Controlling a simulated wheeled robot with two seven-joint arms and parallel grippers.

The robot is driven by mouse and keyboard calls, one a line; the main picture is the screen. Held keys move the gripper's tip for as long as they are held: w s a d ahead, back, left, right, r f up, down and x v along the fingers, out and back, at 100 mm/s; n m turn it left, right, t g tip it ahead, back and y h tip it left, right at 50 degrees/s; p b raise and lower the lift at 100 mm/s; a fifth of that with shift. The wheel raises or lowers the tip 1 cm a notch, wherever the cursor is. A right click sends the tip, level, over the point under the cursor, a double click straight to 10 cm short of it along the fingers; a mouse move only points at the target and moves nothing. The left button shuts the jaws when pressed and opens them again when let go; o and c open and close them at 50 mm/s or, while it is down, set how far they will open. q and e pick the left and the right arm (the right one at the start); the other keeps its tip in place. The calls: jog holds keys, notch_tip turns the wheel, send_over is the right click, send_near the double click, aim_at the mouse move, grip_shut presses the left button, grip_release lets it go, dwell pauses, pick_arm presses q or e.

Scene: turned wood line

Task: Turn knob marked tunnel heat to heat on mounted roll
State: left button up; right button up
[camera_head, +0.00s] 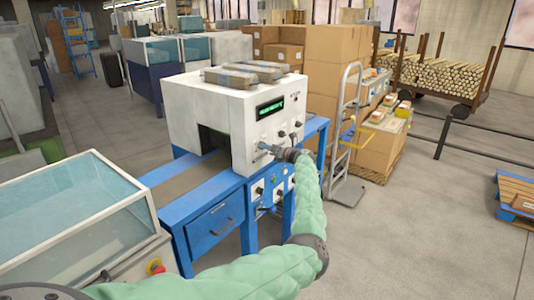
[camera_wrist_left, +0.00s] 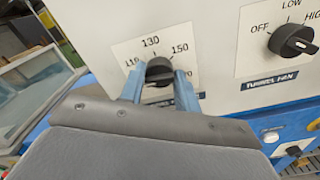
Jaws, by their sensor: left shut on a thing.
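In the left wrist view, a black knob (camera_wrist_left: 159,69) sits on a white dial plate with 110, 130, 150 and a partly covered higher number. The label below it is mostly hidden by my gripper, so its words cannot be read. My left gripper (camera_wrist_left: 161,80) is shut on this knob, one blue-grey finger at each side. Where the knob points is unclear. In the head view, my left gripper (camera_head: 268,150) reaches the front panel of the white tunnel machine (camera_head: 215,98). No mounted roll with a readable heat setting can be made out. My right gripper is not in view.
A second black knob (camera_wrist_left: 293,42), labelled TUNNEL FAN, with OFF, LOW and HIGH, is to the right. A lit green display (camera_head: 270,107) is above my gripper. The blue conveyor table (camera_head: 212,222) supports the machine. A hand truck (camera_head: 347,130) and cardboard boxes stand to the right.

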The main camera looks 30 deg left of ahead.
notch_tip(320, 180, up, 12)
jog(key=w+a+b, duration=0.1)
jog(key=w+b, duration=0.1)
jog(key=b, duration=0.1)
pick_arm(q)
jog(key=m+p, duration=0.3)
jog(key=m, duration=0.6)
jog(key=m+p, duration=0.3)
jog(key=m, duration=0.7)
jog(key=m+p, duration=0.2)
jog(key=m, duration=0.8)
jog(key=shift+d+f+p, duration=0.1)
jog(key=shift+f+p, duration=0.2)
jog(key=shift+p, duration=0.1)
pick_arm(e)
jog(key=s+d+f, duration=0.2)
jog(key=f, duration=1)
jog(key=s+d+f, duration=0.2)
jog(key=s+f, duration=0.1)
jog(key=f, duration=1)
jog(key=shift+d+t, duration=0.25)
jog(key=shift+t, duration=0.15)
pick_arm(q)
jog(key=o, duration=1)
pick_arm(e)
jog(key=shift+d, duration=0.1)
